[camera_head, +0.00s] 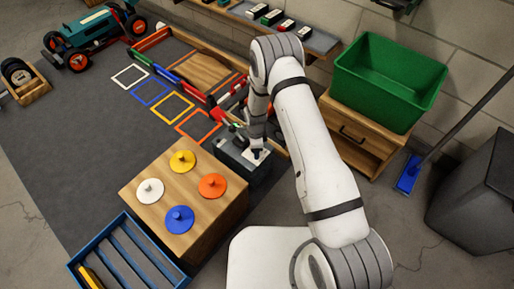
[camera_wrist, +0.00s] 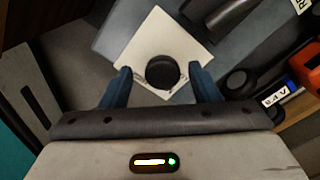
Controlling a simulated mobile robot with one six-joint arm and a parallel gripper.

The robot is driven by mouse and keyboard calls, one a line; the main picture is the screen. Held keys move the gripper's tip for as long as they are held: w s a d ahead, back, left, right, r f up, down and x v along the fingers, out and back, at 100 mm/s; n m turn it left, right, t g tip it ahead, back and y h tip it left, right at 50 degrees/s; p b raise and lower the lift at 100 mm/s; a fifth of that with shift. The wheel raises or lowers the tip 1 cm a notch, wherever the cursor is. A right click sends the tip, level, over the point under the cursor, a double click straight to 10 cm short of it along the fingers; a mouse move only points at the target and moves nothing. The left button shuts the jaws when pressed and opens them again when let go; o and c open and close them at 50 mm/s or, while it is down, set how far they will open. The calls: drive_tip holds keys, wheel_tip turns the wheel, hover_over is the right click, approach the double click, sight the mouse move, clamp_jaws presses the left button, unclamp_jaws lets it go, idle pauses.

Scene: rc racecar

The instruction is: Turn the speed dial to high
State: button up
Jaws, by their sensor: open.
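The speed dial (camera_wrist: 162,71) is a round black knob on a white square plate (camera_wrist: 140,48) in the wrist view. The plate carries small printed marks, too small to read, so I cannot tell the dial's setting. The plate sits on a dark grey box (camera_head: 247,172), where my arm comes down in the head view. My gripper (camera_wrist: 162,86) is open, with one blue finger on each side of the dial and gaps between. I cannot tell whether the fingertips are at the knob's height. In the head view my gripper (camera_head: 256,143) partly hides the dial.
A wooden block (camera_head: 205,215) with white, yellow, orange and blue knobs stands close left of the box. A blue slatted tray (camera_head: 125,262) lies front left. A green bin (camera_head: 388,85) stands on a wooden cabinet (camera_head: 355,142) to the right. Coloured squares mark the mat behind.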

wheel_tip(320, 180, up, 8)
drive_tip(key=p, duration=0.2)
drive_tip(key=shift+f+p, duration=0.1)
drive_tip(key=shift+p, duration=0.25)
idle(0.3)
drive_tip(key=s+d+r+n+p, duration=0.25)
drive_tip(key=r+p, duration=0.25)
drive_tip(key=r, duration=0.9)
drive_tip(key=s+d+r+n+t+p, duration=0.1)
drive_tip(key=d+r+n+p, duration=0.25)
drive_tip(key=r, duration=1.05)
drive_tip(key=s+d+r+n+p, duration=0.25)
drive_tip(key=r+p, duration=0.35)
drive_tip(key=r, duration=0.8)
drive_tip(key=s+d+r+n+p, duration=0.2)
drive_tip(key=s+r, duration=0.4)
drive_tip(key=r, duration=0.3)
drive_tip(key=s+d+r+n+t+p, duration=0.1)
drive_tip(key=s+d+r+n+p, duration=0.2)
drive_tip(key=s+r+p, duration=0.4)
drive_tip(key=s+d+r+n+p, duration=0.3)
drive_tip(key=s+r, duration=0.4)
drive_tip(key=r, duration=0.4)
drive_tip(key=shift+d+r+t+p, duration=0.3)
drive_tip(key=shift+r+p, duration=0.05)
drive_tip(key=shift+p, duration=0.4)
